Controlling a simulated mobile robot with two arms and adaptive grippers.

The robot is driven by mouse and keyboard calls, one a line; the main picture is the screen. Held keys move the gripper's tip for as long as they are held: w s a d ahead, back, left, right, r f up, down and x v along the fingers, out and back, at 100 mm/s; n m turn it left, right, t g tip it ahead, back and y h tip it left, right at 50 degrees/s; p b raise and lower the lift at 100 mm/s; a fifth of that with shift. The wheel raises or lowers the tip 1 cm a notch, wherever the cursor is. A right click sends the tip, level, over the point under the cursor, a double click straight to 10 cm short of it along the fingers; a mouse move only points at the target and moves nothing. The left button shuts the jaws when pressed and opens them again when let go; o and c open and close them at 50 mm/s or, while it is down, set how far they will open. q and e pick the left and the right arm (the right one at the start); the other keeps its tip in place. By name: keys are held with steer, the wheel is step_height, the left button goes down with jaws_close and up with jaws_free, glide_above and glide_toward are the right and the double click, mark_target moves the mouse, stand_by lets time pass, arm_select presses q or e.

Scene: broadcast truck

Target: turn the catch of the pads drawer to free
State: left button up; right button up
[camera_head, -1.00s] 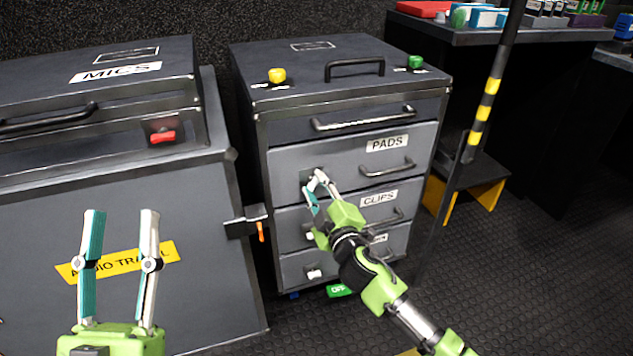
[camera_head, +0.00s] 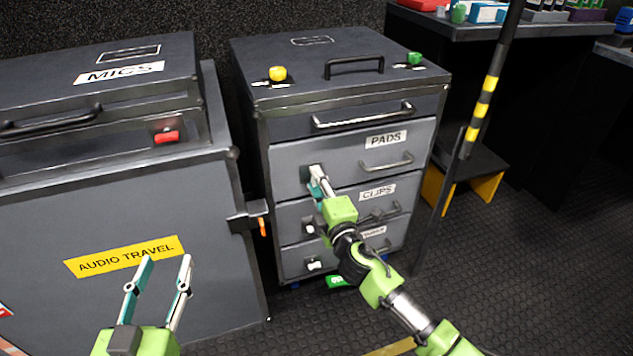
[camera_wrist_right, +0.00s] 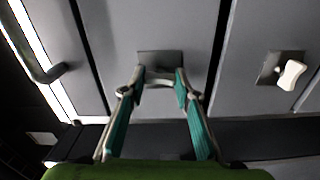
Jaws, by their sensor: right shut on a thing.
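The pads drawer (camera_head: 352,155) is the grey drawer labelled PADS in the cabinet, and it is closed. Its catch (camera_wrist_right: 158,78) is a pale knob on a dark square plate, mostly hidden by my fingers in the head view. My right gripper (camera_head: 316,178) is shut on this catch. In the right wrist view the fingers (camera_wrist_right: 160,82) lie on either side of the knob. How far the catch is turned is hard to tell. My left gripper (camera_head: 168,260) is open and empty in front of the audio travel case (camera_head: 100,215).
The clips drawer (camera_head: 375,205) below has its own pale catch, and so does the lowest drawer (camera_head: 314,265). The cabinet top has a yellow knob (camera_head: 277,73), a green knob (camera_head: 414,58) and a handle. A striped pole (camera_head: 482,110) stands to the right.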

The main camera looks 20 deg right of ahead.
stand_by(0.3)
steer(key=o, duration=1.1)
steer(key=s, duration=1.2)
steer(key=shift+d, duration=0.15)
